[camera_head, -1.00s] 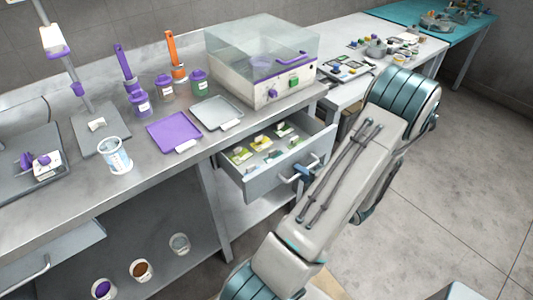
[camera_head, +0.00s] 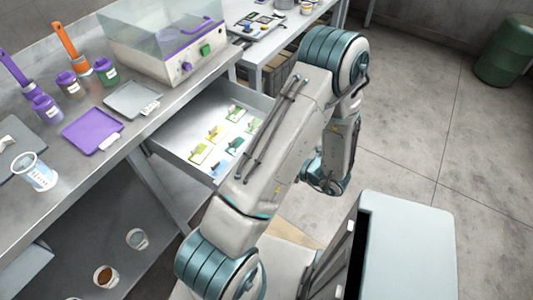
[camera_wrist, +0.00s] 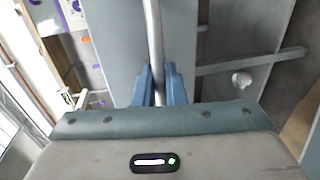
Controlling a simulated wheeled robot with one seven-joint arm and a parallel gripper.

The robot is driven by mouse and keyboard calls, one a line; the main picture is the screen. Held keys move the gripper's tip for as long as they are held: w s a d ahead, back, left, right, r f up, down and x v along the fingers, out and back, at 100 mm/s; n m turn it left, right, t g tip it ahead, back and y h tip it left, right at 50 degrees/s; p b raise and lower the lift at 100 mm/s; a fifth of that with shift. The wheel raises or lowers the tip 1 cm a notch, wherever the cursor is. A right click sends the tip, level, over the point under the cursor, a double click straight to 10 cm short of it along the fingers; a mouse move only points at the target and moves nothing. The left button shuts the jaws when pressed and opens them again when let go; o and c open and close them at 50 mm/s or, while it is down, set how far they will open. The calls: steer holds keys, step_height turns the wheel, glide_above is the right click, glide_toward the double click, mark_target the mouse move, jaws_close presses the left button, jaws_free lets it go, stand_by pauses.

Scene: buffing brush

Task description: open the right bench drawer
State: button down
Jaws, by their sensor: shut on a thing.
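The bench drawer (camera_head: 187,138) stands pulled out below the clear-lidded box. Small yellow, green and blue pieces lie in it, with bare drawer floor behind them. My arm covers its front and handle in the head view. In the wrist view the handle (camera_wrist: 153,35) is a pale metal bar running up the picture against the grey drawer front (camera_wrist: 112,55). My gripper (camera_wrist: 158,88) has its blue fingers on both sides of this bar, closed on it. My gripper is hidden behind my arm in the head view.
On the bench are a purple tray (camera_head: 92,130), a grey tray (camera_head: 131,98), a labelled cup (camera_head: 36,172) and the clear-lidded box (camera_head: 165,40). Cups stand on the shelf below. A green bin (camera_head: 503,50) stands far right. The floor (camera_head: 425,120) at right is open.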

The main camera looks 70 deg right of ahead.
steer(key=c, duration=1.6)
jaws_free()
steer(key=b+v, duration=0.1)
steer(key=v, duration=1.2)
steer(key=shift+s+r, duration=0.1)
steer(key=shift+s, duration=0.25)
